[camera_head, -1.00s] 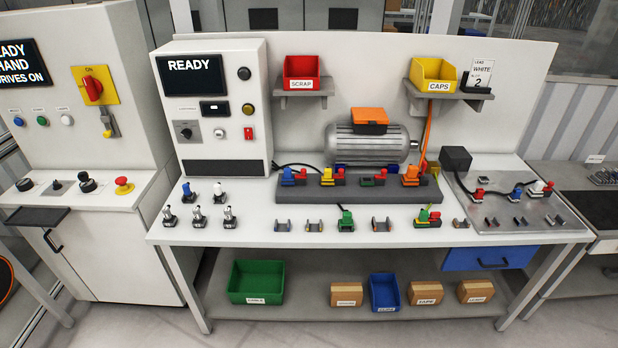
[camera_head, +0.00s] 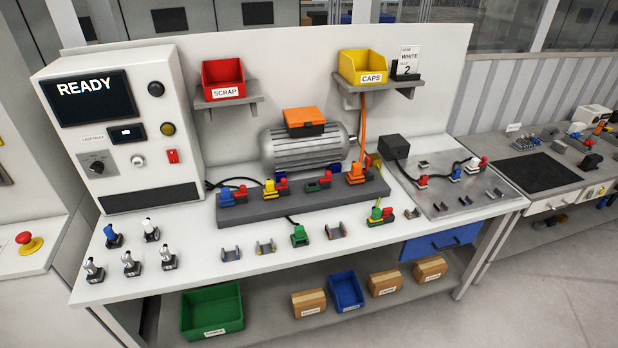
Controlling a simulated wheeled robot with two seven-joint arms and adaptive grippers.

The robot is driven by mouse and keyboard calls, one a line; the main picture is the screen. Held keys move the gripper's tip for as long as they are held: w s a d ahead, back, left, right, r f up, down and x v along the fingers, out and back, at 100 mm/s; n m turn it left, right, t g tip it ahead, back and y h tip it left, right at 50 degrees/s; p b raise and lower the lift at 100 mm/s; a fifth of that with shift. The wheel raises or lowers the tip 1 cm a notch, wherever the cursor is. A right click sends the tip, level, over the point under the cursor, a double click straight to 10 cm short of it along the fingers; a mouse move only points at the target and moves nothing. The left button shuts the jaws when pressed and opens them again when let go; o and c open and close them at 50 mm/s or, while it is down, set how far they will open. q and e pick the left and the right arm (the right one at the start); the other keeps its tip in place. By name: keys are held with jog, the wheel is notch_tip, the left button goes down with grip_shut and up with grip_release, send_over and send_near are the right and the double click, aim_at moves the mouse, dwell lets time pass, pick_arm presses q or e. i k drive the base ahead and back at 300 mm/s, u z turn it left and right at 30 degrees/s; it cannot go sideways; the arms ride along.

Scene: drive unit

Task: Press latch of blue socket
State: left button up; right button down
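A blue socket (camera_head: 227,198) with a red part at its right side sits at the left end of the dark grey rail (camera_head: 290,205) on the workbench. I cannot make out its latch clearly at this size. Another blue piece (camera_head: 456,173) sits on the metal plate at the right of the bench, with a cable at it. Neither of my grippers shows in the head view.
Yellow, green and orange connectors share the rail. A motor (camera_head: 300,148) stands behind it, and a control cabinet (camera_head: 125,120) reading READY stands at the left. Several upright plugs (camera_head: 130,262) and small brackets (camera_head: 265,247) occupy the front. Bins sit on shelves.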

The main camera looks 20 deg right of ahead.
aim_at(242, 188)
jog(key=z, duration=0.4)
jog(key=i, duration=1.1)
jog(key=u, duration=0.2)
